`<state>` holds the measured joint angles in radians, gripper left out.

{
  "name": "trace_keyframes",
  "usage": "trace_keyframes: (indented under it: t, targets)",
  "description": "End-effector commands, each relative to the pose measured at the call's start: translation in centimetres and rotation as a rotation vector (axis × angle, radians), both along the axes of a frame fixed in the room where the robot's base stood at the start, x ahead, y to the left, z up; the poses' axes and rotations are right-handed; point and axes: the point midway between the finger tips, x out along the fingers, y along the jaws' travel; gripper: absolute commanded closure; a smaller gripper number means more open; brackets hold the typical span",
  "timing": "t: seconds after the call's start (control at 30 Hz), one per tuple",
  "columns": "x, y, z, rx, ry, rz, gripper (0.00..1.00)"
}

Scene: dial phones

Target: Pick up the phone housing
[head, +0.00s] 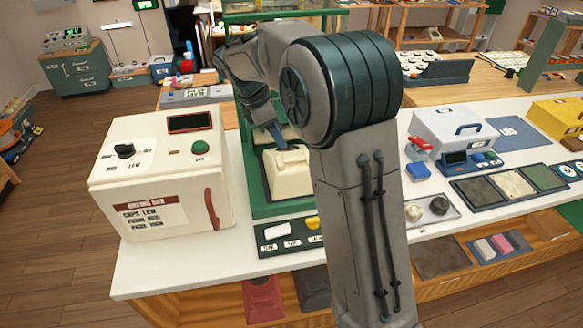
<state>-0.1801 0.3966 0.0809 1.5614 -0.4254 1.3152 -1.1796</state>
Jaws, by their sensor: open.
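A cream phone housing (287,178) sits upright in a green frame or press (247,185) on the white counter, just behind the row of labelled trays. My gripper (276,138) points down at the upper back edge of this housing, with its fingers apart. Its fingertips look very close to the housing; I cannot tell whether they touch it. My arm hides the housing's right side. A red housing-like piece (264,300) and a dark one (313,287) lie on the lower level under the counter.
A cream oven-like box (160,215) with a red handle stands left of the green frame. A labelled tray (290,237) with white and yellow pieces lies in front. A white machine (452,135) and swatch trays (511,184) are at right. Wooden floor is free at left.

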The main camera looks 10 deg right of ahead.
Motion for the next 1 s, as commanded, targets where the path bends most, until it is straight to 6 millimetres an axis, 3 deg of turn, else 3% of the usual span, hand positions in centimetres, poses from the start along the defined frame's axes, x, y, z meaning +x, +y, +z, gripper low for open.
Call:
trace_keyframes:
  t: [0.1,0.37,0.63,0.93,0.97,1.0]
  targets:
    - [0.0,-0.8,-1.8,-0.001,0.003,-0.001,0.58]
    - [0.1,-1.6,-3.6,0.000,0.001,-0.001,0.58]
    - [0.3,-3.4,-7.0,0.000,0.001,-0.003,0.58]
    - [0.3,-3.6,-7.6,0.000,-0.002,-0.001,0.58]
    - [0.3,-3.6,-7.6,0.000,-0.002,-0.001,0.61]
    - [0.3,-3.6,-7.6,0.000,-0.002,-0.001,0.72]
